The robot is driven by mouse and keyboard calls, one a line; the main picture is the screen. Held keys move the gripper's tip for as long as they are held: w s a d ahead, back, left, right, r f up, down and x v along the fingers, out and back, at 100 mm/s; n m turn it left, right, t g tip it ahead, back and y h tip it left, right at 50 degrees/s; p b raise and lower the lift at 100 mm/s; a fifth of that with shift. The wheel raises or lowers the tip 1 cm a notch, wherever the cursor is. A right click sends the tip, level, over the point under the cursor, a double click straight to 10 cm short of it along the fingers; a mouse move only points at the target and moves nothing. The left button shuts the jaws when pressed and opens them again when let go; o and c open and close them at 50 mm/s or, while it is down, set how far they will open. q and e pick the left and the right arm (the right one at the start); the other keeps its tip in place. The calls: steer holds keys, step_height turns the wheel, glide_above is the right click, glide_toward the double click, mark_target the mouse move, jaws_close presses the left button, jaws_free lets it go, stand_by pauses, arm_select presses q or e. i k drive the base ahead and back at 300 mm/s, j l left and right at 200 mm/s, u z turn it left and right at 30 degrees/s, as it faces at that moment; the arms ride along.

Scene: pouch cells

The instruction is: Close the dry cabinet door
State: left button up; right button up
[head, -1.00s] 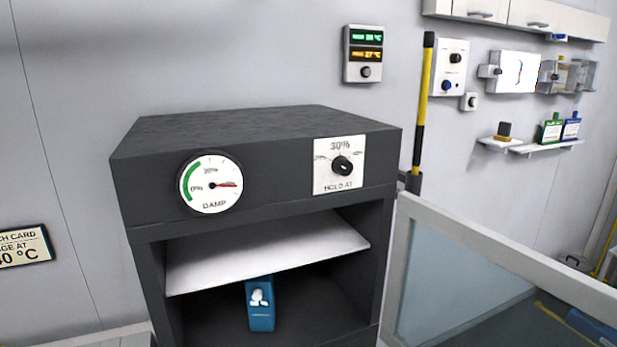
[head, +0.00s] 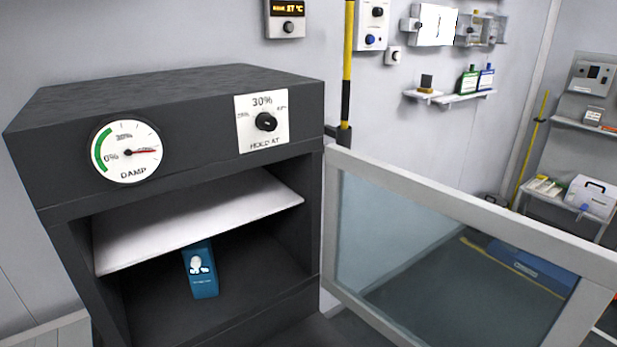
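The dark grey dry cabinet (head: 200,98) stands at the left in the head view, its front open. Its door (head: 459,209), a pale frame around a glass pane, is swung wide open to the right, hinged at the cabinet's right front edge. A round damp gauge (head: 126,151) and a square hold dial (head: 262,122) are on the cabinet's top front. Inside are a white shelf (head: 195,222) and, below it, a blue pouch-like item (head: 200,270). Neither of my grippers is in view.
A yellow and black pole (head: 347,70) stands by the cabinet's right rear. A small wall shelf (head: 450,98) holds bottles. Farther right are shelves with a white case (head: 592,196). A blue area on the floor shows through the glass.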

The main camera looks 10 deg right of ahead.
mark_target(596, 287)
steer(key=k, duration=1)
steer(key=u, duration=0.4)
steer(key=k+u, duration=0.1)
steer(key=u, duration=0.65)
steer(key=k+u, duration=0.1)
steer(key=u, duration=0.3)
steer(key=l, duration=0.85)
steer(key=k+l+u, duration=0.1)
steer(key=l, duration=1.55)
steer(key=k+l, duration=0.1)
steer(key=l, duration=0.75)
steer(key=k+l+u, duration=0.1)
steer(key=l, duration=0.75)
